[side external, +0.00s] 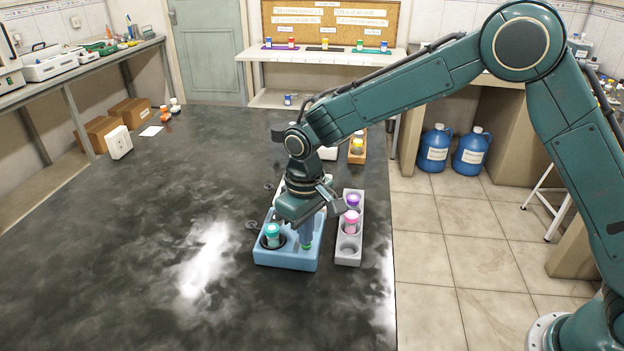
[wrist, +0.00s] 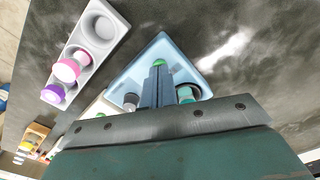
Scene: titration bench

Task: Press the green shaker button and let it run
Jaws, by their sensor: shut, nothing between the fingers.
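The light-blue shaker (side external: 272,257) sits on the dark bench; its body also shows in the wrist view (wrist: 160,46). Its green button (side external: 308,247) is partly covered by my gripper (side external: 307,240). In the wrist view the green button (wrist: 159,62) shows just beyond the tips of my shut, empty fingers (wrist: 158,72). The fingers point down at the button; I cannot tell whether they touch it. A teal-capped vial (side external: 272,231) stands in the shaker's well, left of the fingers.
A grey rack (side external: 348,258) with a purple-capped (side external: 353,199) and a pink-capped vial (side external: 351,217) stands close on the right. An orange rack (side external: 357,157) is farther back. The bench left of the shaker is mostly clear.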

